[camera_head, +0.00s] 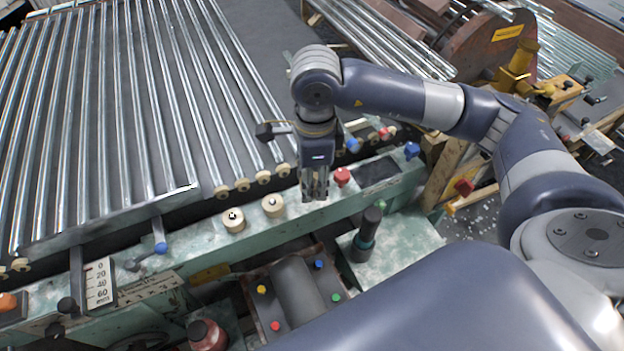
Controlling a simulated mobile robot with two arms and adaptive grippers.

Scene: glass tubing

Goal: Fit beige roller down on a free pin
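Two beige rollers stand on the green rail in front of the glass tubes: the left one (234,220) and the right one (273,205), each with a dark centre mark on top. My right gripper (315,195) comes in from the right and points down over the same rail, to the right of both rollers and apart from them. Its fingers are close together; whether they are open or shut, or hold anything, I cannot tell. No bare pin can be made out, and the gripper hides part of the rail. My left gripper is out of view.
Glass tubes (120,100) lie on the dark bed, with more beige rollers (243,185) along its front edge. A red knob (342,176) sits just right of my gripper. A dark-capped post (366,235) and a panel with coloured buttons (298,288) stand in front.

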